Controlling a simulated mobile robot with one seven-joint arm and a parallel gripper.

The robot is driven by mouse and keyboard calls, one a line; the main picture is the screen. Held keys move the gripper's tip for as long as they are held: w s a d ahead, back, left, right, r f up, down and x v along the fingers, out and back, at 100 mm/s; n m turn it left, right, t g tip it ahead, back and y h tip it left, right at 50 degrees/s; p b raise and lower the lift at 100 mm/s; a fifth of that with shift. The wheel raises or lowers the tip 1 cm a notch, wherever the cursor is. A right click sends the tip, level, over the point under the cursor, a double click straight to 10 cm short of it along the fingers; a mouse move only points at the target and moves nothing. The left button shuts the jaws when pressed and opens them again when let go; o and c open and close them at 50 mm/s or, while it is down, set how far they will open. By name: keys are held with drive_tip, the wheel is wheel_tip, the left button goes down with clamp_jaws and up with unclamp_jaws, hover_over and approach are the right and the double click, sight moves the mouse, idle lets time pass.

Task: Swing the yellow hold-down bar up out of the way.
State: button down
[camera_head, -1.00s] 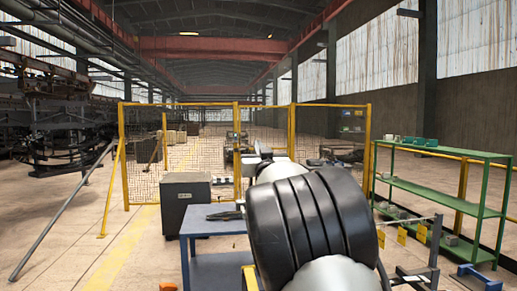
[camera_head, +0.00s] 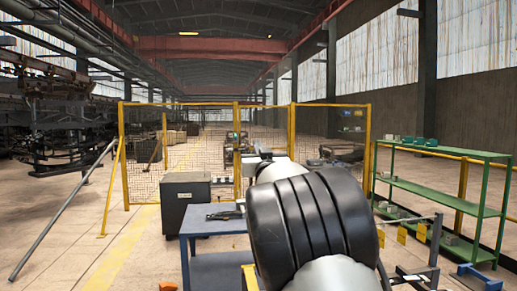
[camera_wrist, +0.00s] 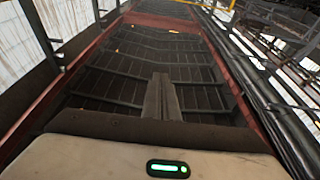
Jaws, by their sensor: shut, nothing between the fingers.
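My gripper (camera_wrist: 162,97) shows in the wrist view with its two dark fingers side by side and touching, nothing between them. It points at the roof, with no rack or bar near it in that view. In the head view my arm fills the lower middle and I cannot make out the fingers. A short yellow piece (camera_head: 250,278) shows at the bottom edge, just left of my arm and partly hidden by it. I cannot tell whether it is the hold-down bar. No spring rack is clearly visible.
A blue table (camera_head: 215,226) with a dark tool on it stands left of my arm. A dark cabinet (camera_head: 184,205) is behind it. A green shelf (camera_head: 440,191) and a rail with yellow tags (camera_head: 402,235) stand right. Yellow mesh fencing (camera_head: 182,104) crosses behind.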

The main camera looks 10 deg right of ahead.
wheel_tip(320, 180, down, 14)
drive_tip(key=b, duration=0.5)
drive_tip(key=shift+r, duration=0.15)
